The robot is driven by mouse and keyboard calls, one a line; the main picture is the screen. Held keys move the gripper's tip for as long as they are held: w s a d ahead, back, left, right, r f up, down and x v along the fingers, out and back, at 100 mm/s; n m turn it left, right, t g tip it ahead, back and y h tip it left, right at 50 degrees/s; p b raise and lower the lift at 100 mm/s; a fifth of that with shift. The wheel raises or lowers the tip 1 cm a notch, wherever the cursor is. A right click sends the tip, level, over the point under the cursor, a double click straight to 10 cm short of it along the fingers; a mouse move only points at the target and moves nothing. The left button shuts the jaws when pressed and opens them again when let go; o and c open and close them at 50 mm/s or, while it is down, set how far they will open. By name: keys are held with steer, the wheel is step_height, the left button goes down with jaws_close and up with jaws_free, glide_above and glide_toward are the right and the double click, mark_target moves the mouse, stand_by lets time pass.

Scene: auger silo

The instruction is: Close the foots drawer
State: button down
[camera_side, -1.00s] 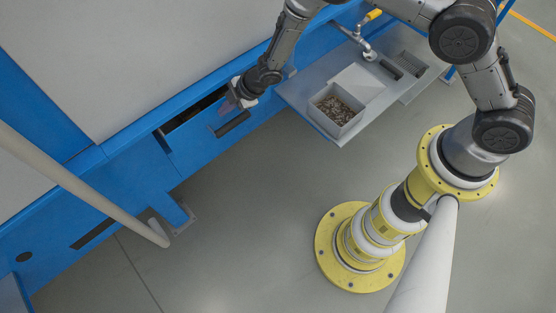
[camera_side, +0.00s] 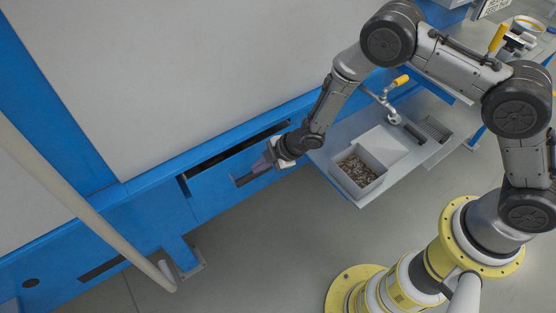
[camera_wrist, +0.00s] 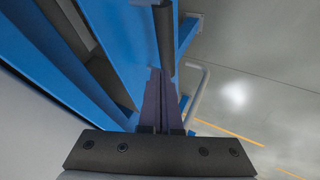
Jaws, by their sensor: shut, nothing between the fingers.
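The foots drawer (camera_side: 212,186) is a blue front low in the blue machine frame. It stands out a little, with a long dark gap (camera_side: 235,148) behind its top edge. A dark handle (camera_side: 240,181) runs along its outer face and also shows in the wrist view (camera_wrist: 163,35). My gripper (camera_side: 260,165) is at the right end of the drawer front, its purple fingers together and empty. In the wrist view the fingers (camera_wrist: 162,100) lie along the outer side of the blue front (camera_wrist: 130,45), near the handle. Whether they touch it I cannot tell.
A grey shelf (camera_side: 347,187) juts out on the right, holding a box of brownish bits (camera_side: 360,170). A yellow-handled valve (camera_side: 401,79) stands behind it. A pale pipe (camera_side: 90,215) crosses the left. The floor (camera_side: 260,250) before the drawer is clear.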

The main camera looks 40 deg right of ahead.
steer(key=v, duration=0.7)
steer(key=n+t+h, duration=0.4)
steer(key=n+h, duration=0.1)
steer(key=n, duration=1.4)
glide_toward(215, 177)
steer(key=x, duration=0.5)
steer(key=shift+s+d+f, duration=0.1)
steer(key=shift+s+f, duration=0.05)
steer(key=shift+w, duration=0.55)
